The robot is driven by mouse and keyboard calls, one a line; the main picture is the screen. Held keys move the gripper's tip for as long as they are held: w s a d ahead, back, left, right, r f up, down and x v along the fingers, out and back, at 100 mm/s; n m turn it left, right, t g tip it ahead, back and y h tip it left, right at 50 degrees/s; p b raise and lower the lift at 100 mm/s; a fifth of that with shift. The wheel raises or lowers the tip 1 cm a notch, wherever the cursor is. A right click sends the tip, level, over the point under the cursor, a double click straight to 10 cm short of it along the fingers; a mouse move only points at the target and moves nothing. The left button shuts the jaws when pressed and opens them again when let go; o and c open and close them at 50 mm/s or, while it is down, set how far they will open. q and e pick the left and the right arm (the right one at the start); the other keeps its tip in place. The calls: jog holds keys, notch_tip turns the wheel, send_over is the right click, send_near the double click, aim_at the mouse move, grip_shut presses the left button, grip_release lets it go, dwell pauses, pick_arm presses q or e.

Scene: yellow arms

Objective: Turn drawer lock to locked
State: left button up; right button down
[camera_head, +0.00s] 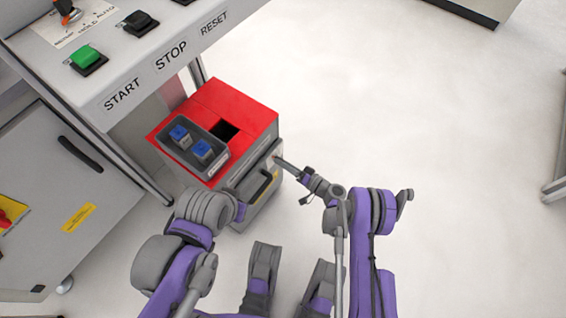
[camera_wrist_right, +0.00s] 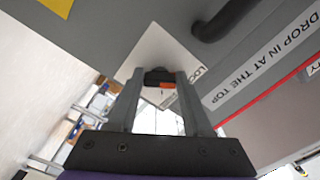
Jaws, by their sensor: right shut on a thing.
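The drawer lock (camera_wrist_right: 159,77) is a small dark knob with an orange mark, on a pale plate on the grey drawer front. Part of a label beginning "LOC" shows beside it. My right gripper (camera_wrist_right: 160,84) is shut on the lock, with one finger on each side of it. In the head view my right gripper (camera_head: 279,159) reaches the right end of the front of the red-topped drawer cabinet (camera_head: 245,101). The lock is too small and covered there to make out its position. My left arm comes in at lower left, but its gripper does not show clearly.
A black drawer handle (camera_head: 264,186) sits left of my right gripper. A grey tray (camera_head: 180,157) with blue-topped parts rests on the red top beside a square opening. A control panel (camera_head: 110,75) stands at upper left.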

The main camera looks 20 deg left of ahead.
jog(key=shift+n, duration=1.1)
jog(key=shift+c, duration=1.6)
grip_release()
jog(key=p+v, duration=0.2)
jog(key=v, duration=0.8)
jog(key=shift+d, duration=0.4)
jog(key=shift+s, duration=0.1)
